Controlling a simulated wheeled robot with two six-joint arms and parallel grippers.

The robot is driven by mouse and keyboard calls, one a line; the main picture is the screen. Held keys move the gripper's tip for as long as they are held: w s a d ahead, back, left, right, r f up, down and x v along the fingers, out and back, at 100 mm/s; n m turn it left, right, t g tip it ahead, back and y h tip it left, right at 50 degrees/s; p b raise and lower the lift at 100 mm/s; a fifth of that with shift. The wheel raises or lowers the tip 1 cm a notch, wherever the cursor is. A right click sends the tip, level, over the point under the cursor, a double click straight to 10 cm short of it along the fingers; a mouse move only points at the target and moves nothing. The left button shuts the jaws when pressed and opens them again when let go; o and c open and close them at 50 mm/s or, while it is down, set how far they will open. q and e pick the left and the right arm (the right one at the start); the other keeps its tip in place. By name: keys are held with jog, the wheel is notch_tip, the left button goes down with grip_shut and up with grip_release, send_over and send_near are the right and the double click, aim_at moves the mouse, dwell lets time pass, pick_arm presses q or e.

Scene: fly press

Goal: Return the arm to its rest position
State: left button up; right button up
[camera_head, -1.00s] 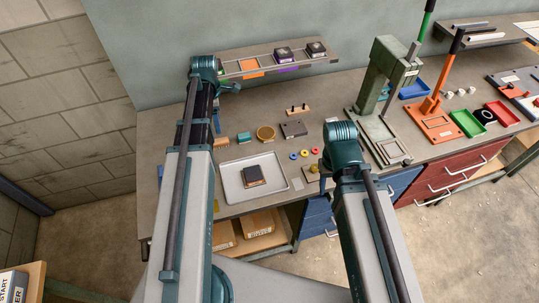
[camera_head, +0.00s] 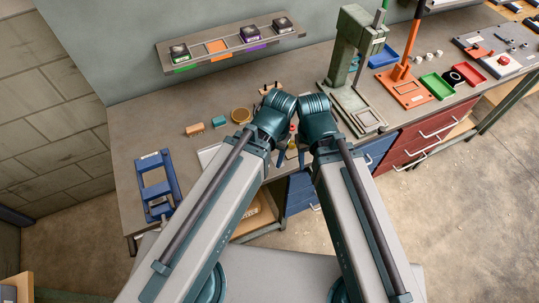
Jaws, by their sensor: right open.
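My left arm reaches in from the left, and its gripper (camera_head: 281,157) points down over the front of the bench. Its fingers are mostly hidden behind its wrist, so its opening is unclear. My right gripper (camera_head: 302,156) is close beside it, open, with nothing seen between its fingers. Both wrists are near each other at the middle of the view. The left forearm hides most of the white tray (camera_head: 207,154).
A wall shelf (camera_head: 199,59) carries three dark blocks and a bare orange slot (camera_head: 217,47). A green press (camera_head: 350,50) stands right of my arms. A blue rack (camera_head: 156,184) lies at the bench's left. An orange lever press (camera_head: 405,88) stands further right.

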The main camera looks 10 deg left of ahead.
notch_tip(320, 180, down, 6)
jog(key=b, duration=0.6)
